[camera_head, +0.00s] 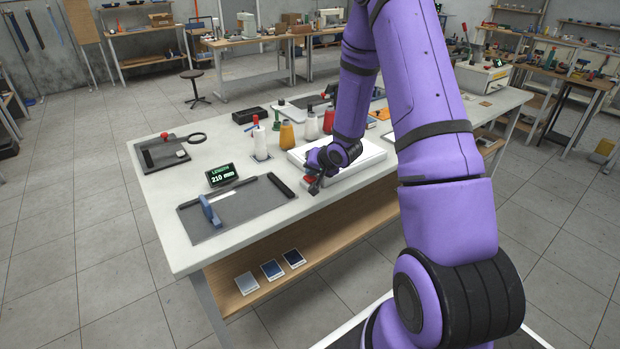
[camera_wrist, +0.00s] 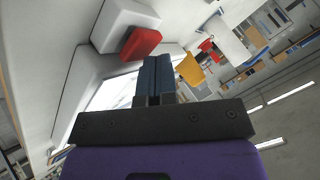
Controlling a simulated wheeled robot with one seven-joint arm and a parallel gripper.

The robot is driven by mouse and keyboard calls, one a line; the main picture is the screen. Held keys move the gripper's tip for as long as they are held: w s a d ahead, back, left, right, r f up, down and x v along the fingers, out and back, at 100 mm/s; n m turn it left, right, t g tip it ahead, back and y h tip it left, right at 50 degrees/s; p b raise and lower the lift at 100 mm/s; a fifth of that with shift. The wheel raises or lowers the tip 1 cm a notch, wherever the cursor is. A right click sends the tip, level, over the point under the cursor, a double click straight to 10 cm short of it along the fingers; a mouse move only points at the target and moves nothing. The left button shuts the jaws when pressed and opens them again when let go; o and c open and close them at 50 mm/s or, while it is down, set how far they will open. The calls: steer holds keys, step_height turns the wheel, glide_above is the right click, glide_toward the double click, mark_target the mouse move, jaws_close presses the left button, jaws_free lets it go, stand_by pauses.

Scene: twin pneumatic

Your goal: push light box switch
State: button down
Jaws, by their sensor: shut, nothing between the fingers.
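The light box (camera_head: 372,158) is a flat white box on the white workbench, partly hidden behind my arm. In the wrist view its bright panel (camera_wrist: 112,92) lies to the left of my fingers. A red switch (camera_wrist: 141,42) sits on a white raised block (camera_wrist: 112,22) at the upper left of that view. My gripper (camera_wrist: 170,62) is shut and empty, with its dark blue fingers side by side, and the switch is just left of the fingertips. I cannot tell whether they touch. In the head view my gripper (camera_head: 314,187) is at the near edge of the light box.
On the workbench (camera_head: 165,210), a grey mat (camera_head: 235,222) with a blue-handled tool lies at the front left, behind it a length display (camera_head: 221,175). Several bottles, one yellow (camera_head: 287,134) and one red (camera_head: 329,121), stand behind the light box. A magnifier board (camera_head: 165,152) lies farther left.

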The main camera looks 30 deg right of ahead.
steer(key=shift+r, duration=3.05)
